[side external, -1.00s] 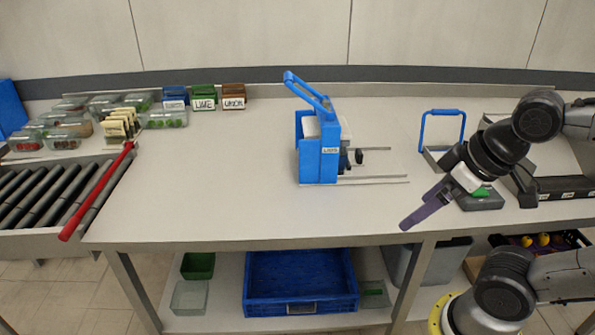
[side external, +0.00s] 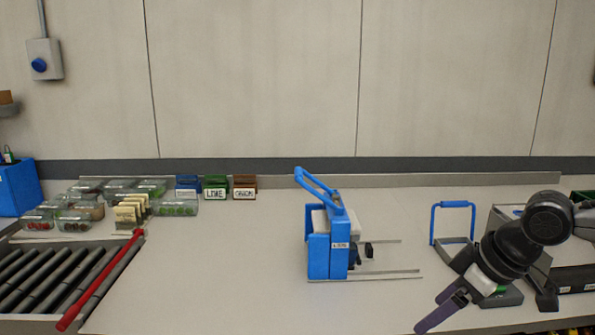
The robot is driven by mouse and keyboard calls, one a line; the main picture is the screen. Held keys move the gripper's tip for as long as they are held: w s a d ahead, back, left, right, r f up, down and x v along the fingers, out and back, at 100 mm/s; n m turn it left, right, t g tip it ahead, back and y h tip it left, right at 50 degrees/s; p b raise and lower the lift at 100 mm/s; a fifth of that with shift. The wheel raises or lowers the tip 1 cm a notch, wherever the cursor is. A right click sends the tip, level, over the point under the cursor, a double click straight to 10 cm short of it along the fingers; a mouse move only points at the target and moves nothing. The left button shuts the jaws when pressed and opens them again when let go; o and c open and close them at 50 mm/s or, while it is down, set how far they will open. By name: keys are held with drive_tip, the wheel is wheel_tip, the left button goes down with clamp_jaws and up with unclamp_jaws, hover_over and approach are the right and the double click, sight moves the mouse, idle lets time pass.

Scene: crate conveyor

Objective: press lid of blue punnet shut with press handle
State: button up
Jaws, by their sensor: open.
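A blue press (side external: 318,255) stands upright in the middle of the bench in the side external view. Its blue press handle (side external: 318,187) is raised, slanting up to the left. Thin metal rails run out from its base to the right. I cannot make out a blue punnet or its lid in the press; the press's frame covers its inside. My gripper (side external: 436,312) is at the lower right, apart from the press, with purple fingers pointing down and left. It is open, and nothing shows between its fingers.
Several clear punnets (side external: 178,208) stand at the back left, beside blue, green and brown labelled boxes (side external: 216,187). A roller conveyor (side external: 45,275) with a red bar (side external: 100,280) is at the left. A blue hoop handle (side external: 453,204) stands behind my arm. Bench left of the press is clear.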

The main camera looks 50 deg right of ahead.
drive_tip(key=shift+c, duration=1.2)
drive_tip(key=w+r+m+t, duration=0.1)
drive_tip(key=w+r, duration=0.3)
drive_tip(key=w+r+m+t, duration=0.1)
drive_tip(key=w+r+m, duration=0.1)
drive_tip(key=w+r, duration=0.2)
drive_tip(key=w+d+r+m+t, duration=0.1)
drive_tip(key=w+r+m, duration=0.1)
drive_tip(key=w+r, duration=0.2)
drive_tip(key=shift+d+r+t, duration=0.1)
drive_tip(key=shift+r+t, duration=0.2)
drive_tip(key=shift+r, duration=0.6)
clamp_jaws()
drive_tip(key=w+d+r+m+t+h, duration=0.1)
drive_tip(key=w+d+r+m, duration=0.3)
drive_tip(key=w, duration=0.5)
drive_tip(key=w+d+r+m+t+h, duration=0.1)
drive_tip(key=w+d+r+m, duration=0.1)
drive_tip(key=w+d+r, duration=0.55)
drive_tip(key=w+d+f+h, duration=0.1)
drive_tip(key=w+d+f, duration=0.2)
drive_tip(key=w+f, duration=0.2)
drive_tip(key=shift+w+d+f+m+g, duration=0.2)
drive_tip(key=shift+w+f+m+g, duration=0.05)
drive_tip(key=shift+m+g, duration=0.15)
